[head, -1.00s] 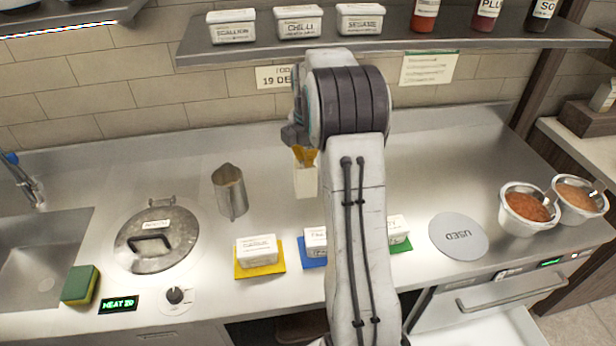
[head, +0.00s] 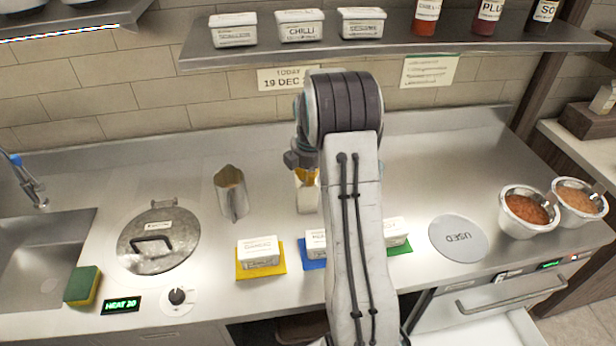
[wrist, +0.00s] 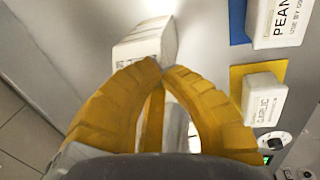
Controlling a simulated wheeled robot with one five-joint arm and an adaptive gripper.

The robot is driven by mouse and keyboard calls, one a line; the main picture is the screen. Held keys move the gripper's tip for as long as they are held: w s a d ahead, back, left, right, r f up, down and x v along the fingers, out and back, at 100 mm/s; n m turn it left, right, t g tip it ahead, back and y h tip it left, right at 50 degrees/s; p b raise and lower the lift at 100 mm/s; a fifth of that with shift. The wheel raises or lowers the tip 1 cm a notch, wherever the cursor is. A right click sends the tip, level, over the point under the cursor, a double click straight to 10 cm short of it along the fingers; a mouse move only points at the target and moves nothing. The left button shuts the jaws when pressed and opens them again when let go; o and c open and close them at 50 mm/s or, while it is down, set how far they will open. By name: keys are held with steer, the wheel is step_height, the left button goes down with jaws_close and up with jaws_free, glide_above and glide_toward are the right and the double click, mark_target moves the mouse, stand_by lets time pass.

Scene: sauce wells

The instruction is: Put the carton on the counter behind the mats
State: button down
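The white carton (head: 307,199) is upright under my gripper (head: 306,175), behind the mats in the head view. In the wrist view my gripper (wrist: 162,66) has its yellow fingertips close together at the near end of the carton (wrist: 146,42), shut on it. I cannot tell whether its base touches the counter (head: 277,195). In front lie the yellow mat (head: 261,273), the blue mat (head: 312,264) and the green mat (head: 401,248), each with a white tub on it. My arm hides part of the blue and green mats.
A metal jug (head: 231,194) stands left of the carton. A lidded round pot (head: 158,240) is set further left, beside the sink. A grey USED disc (head: 458,238) lies on the right, with two food bowls beyond it. A shelf (head: 400,45) with tubs and bottles overhangs the back.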

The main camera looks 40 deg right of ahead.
steer(key=c, duration=1.4)
jaws_free()
step_height(320, 180, up, 12)
steer(key=s+a+b, duration=0.1)
steer(key=s+b, duration=0.1)
steer(key=s+a+r+m, duration=0.3)
steer(key=s+a+r, duration=0.15)
steer(key=a, duration=0.45)
steer(key=shift+s+a+f+m+t+y, duration=0.15)
steer(key=shift+s+a+f+m+t, duration=0.45)
steer(key=shift+s+a+m, duration=2)
steer(key=shift+s+a+f+m+t+y, duration=0.25)
steer(key=shift+s+a+f+m, duration=0.95)
steer(key=shift+s, duration=2.75)
steer(key=shift+s+a+f+m+t+y, duration=0.1)
steer(key=shift+s+a+f+m+t, duration=0.6)
steer(key=shift+s+a, duration=2.25)
